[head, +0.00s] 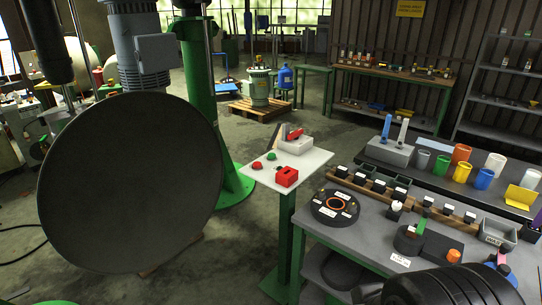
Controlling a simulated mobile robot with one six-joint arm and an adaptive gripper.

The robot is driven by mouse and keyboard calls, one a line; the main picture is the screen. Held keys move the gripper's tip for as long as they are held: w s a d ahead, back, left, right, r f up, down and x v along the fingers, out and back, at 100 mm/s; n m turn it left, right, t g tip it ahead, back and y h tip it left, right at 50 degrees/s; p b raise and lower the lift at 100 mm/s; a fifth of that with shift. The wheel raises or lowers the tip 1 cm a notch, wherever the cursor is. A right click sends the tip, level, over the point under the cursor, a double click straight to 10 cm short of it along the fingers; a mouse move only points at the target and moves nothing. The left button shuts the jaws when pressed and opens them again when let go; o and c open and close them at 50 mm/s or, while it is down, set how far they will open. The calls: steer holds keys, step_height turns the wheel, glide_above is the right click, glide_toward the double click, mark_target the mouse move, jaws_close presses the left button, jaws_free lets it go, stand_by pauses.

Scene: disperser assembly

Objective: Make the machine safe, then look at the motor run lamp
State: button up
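A control stand with a white top (318,158) on a green post stands in the middle. On it are a red button (257,165), a green button or lamp (272,155), a red box (286,177) and a grey box (296,146) with a red handle (295,134). I cannot tell which piece is the motor run lamp, or whether any is lit. The machine shows at left: a grey-blue motor (138,45), a green column (202,90) and a large dark disc (130,180) covering much of the view. My gripper is not in view.
A grey workbench (352,235) with a round black fixture (335,207) and small parts stands right of the stand. Behind it, another bench holds coloured cups (461,153). A dark ribbed shape (435,290) fills the bottom right. Concrete floor (240,265) is clear left of the stand.

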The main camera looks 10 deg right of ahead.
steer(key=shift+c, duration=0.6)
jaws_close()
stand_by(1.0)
